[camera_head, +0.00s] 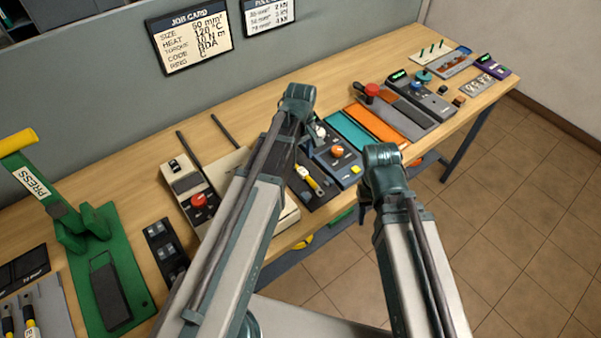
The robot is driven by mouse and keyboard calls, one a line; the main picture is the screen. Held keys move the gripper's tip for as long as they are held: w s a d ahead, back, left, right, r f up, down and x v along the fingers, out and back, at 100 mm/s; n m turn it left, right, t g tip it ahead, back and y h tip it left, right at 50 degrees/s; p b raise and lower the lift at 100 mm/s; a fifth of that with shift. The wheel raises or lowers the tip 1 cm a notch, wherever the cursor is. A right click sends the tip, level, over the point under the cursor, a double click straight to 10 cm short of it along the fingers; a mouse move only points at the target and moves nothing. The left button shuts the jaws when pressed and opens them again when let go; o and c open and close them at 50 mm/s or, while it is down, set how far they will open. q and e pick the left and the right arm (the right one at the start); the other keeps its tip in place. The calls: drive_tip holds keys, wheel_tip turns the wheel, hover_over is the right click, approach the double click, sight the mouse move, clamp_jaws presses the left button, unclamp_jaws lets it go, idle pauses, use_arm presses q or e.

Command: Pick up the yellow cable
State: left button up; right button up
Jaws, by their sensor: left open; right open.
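A small yellow piece (303,242), which looks like part of the yellow cable, shows low under the workbench's front edge. It is mostly hidden by the bench edge and my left arm. My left arm rises from the bottom over the bench and ends in view at a rounded teal joint. My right arm rises in front of the bench's front edge, right of the yellow piece, to a similar joint. I cannot see the fingers of either gripper; they seem hidden by the arms.
Green (342,217) and orange (416,162) pieces also show under the front edge. The wooden bench (232,92) carries a green press (112,262), a red-button box (188,188) and several coloured panels. Tiled floor (500,220) is clear at the right.

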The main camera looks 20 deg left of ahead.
sight(301, 170)
use_arm(q)
drive_tip(key=f+b, duration=0.4)
drive_tip(key=f, duration=0.1)
drive_tip(key=shift+s+d+f+b, duration=0.1)
drive_tip(key=shift+s+d+b, duration=0.05)
drive_tip(key=shift+s+b, duration=0.15)
clamp_jaws()
